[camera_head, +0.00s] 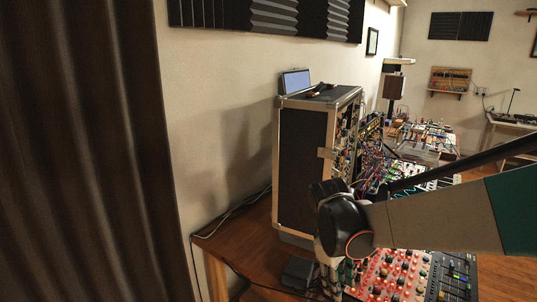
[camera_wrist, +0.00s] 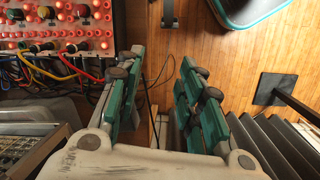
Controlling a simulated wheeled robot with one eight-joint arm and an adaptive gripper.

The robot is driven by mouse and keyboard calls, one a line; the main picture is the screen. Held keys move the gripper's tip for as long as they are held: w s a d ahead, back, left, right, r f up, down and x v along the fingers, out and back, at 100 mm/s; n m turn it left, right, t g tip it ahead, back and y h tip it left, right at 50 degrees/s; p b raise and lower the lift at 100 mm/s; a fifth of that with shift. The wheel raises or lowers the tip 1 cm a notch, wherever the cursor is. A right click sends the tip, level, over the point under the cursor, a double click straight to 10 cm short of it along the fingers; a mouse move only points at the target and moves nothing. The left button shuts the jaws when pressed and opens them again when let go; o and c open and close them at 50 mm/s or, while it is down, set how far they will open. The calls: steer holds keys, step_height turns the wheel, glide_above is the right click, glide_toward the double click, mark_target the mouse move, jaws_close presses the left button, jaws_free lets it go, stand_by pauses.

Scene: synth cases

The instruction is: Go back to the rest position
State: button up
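My gripper (camera_wrist: 160,66) shows in the wrist view with its two green-padded fingers apart. Nothing is between them but a view down to the wooden floor and a dark cable. In the head view my arm reaches in from the right edge. Its dark wrist end is in front of the rack case (camera_head: 302,165) and above the red-knobbed panel (camera_head: 385,272).
The red panel (camera_wrist: 60,12) and patch cables (camera_wrist: 68,65) lie left of my fingers. A wooden desk (camera_head: 240,250) holds the rack case. A dark curtain (camera_head: 80,150) hangs at left. Ridged grey material (camera_wrist: 275,140) is at lower right. Wooden floor (camera_wrist: 230,60) shows beyond my fingers.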

steer(key=s+d+r+m+t+y, duration=0.1)
steer(key=s+r+m+t, duration=0.2)
steer(key=s, duration=0.4)
steer(key=s+d+r+m+t+y, duration=0.1)
steer(key=s+r+m+t, duration=0.3)
steer(key=s, duration=0.4)
steer(key=shift+d+r+m, duration=0.45)
steer(key=shift+r+m, duration=0.25)
steer(key=shift+r, duration=0.05)
steer(key=shift+s, duration=0.1)
